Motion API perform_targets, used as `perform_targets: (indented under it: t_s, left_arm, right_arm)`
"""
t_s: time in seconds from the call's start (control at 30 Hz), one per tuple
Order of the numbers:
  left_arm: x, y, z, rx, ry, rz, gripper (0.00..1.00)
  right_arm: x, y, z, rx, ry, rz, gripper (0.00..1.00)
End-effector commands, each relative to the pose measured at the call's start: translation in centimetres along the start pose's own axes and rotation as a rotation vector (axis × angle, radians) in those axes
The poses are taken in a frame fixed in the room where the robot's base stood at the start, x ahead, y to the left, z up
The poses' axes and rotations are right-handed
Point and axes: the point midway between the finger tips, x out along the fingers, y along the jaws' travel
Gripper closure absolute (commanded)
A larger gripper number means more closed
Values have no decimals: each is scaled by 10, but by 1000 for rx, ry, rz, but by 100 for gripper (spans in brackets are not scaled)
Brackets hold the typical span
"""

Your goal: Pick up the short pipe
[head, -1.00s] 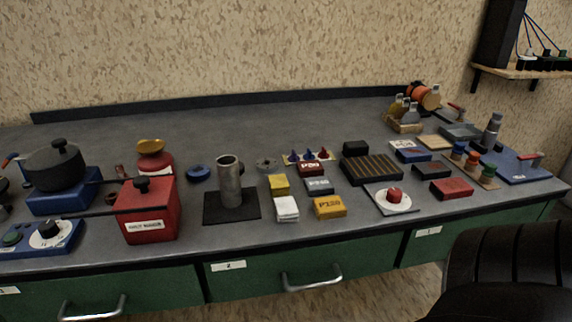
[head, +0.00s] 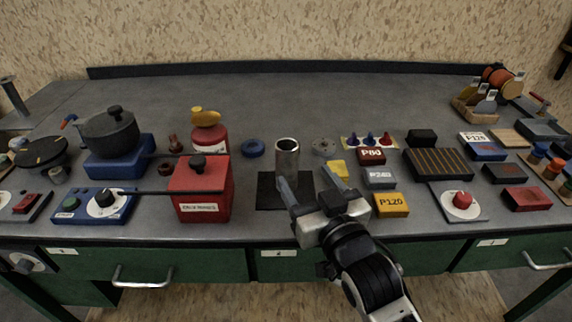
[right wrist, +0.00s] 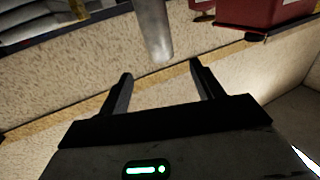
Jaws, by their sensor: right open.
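The short pipe (head: 286,158) is a grey metal cylinder, open at the top. My right gripper (head: 309,181) is open and empty, reaching in from the front. Its left finger overlaps the pipe's lower part in the head view; its right finger is to the right of the pipe. In the right wrist view the pipe (right wrist: 153,30) shows beyond and between the spread fingers (right wrist: 160,80), apart from them. My left gripper is not in view.
Several small boxes, including a yellow P120 box (head: 391,204), lie to the right. The bench's back strip is clear.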

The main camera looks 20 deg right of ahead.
Motion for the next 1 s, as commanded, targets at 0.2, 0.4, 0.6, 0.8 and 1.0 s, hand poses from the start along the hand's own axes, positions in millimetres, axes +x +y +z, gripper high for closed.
perform_targets:
  t_s: [0.2, 0.4, 0.6, 0.8, 1.0]
  left_arm:
    - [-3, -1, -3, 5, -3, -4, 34]
    - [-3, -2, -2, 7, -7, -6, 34]
    - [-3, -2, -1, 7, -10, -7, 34]
    - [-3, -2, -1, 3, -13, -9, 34]
    - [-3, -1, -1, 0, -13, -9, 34]
  right_arm:
    - [47, -1, -2, 1, 1, -2, 34]
    - [67, -1, 0, 3, -2, -2, 34]
    - [87, -1, -1, 2, 0, -2, 34]
    - [115, -1, 0, 2, -1, -2, 34]
    - [122, -1, 1, 3, -2, -2, 34]
